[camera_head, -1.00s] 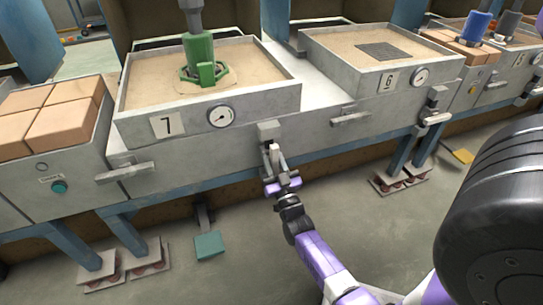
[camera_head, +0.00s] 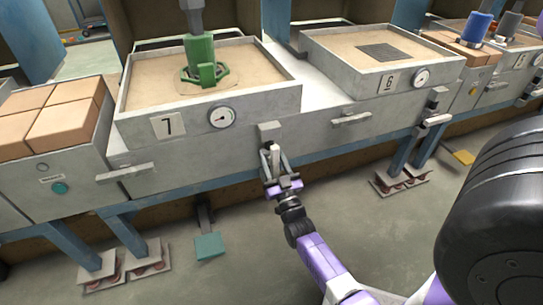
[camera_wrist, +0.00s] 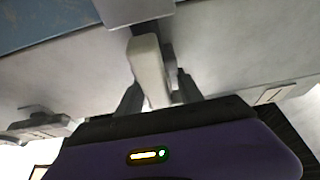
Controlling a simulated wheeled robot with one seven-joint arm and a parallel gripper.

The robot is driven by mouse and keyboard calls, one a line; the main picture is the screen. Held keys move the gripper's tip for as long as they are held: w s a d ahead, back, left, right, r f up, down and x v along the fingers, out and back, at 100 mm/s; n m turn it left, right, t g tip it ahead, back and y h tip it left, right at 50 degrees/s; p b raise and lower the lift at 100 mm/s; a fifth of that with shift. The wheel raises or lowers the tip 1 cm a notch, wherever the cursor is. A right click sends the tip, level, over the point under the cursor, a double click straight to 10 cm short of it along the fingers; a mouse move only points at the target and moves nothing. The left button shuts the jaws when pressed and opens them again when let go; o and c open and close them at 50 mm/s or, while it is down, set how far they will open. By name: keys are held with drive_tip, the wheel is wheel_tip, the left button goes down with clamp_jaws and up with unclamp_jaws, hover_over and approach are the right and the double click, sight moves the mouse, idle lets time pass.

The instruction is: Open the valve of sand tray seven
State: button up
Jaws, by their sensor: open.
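Sand tray seven (camera_head: 290,101) carries a "7" plate and a round gauge on its front. A green part stands on its sand. Its valve has a pale lever handle (camera_head: 274,153) hanging below a grey block on the front panel, and the handle fills the middle of the wrist view (camera_wrist: 147,66). My gripper (camera_head: 273,165) is open at the panel, with its fingers on either side of the lever. I cannot tell whether the fingers touch it.
Sand tray six (camera_head: 445,66) stands to the right with its own gauge and a similar valve (camera_head: 436,106). Grey bar handles (camera_head: 126,172) stick out from the front panel. A teal pedal (camera_head: 209,246) is low on the floor side. Open floor lies in front.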

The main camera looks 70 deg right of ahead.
sight(275, 168)
drive_tip(key=p+v, duration=0.1)
drive_tip(key=v, duration=0.6)
drive_tip(key=shift+s+a+f, duration=0.1)
drive_tip(key=shift+s, duration=0.05)
idle(0.3)
drive_tip(key=shift+a, duration=0.25)
drive_tip(key=s+a+r+n+t+y, duration=0.1)
drive_tip(key=s+a+n+y, duration=0.1)
drive_tip(key=a+y, duration=0.35)
drive_tip(key=s+a+n+t+y, duration=0.1)
drive_tip(key=s+a+n+y, duration=0.1)
drive_tip(key=a, duration=0.7)
drive_tip(key=s+a+r+n+t+y, duration=0.1)
drive_tip(key=a+n+y, duration=0.25)
drive_tip(key=a, duration=0.35)
drive_tip(key=s+a+r+n+g+y, duration=0.25)
drive_tip(key=s+a+r+y, duration=0.5)
drive_tip(key=a, duration=0.55)
wheel_tip(275, 168, up, 31)
drive_tip(key=s+h+p, duration=0.1)
drive_tip(key=p, duration=2.7)
drive_tip(key=shift+a+f+p, duration=0.2)
drive_tip(key=shift+f+p, duration=0.05)
drive_tip(key=shift+p, duration=0.05)
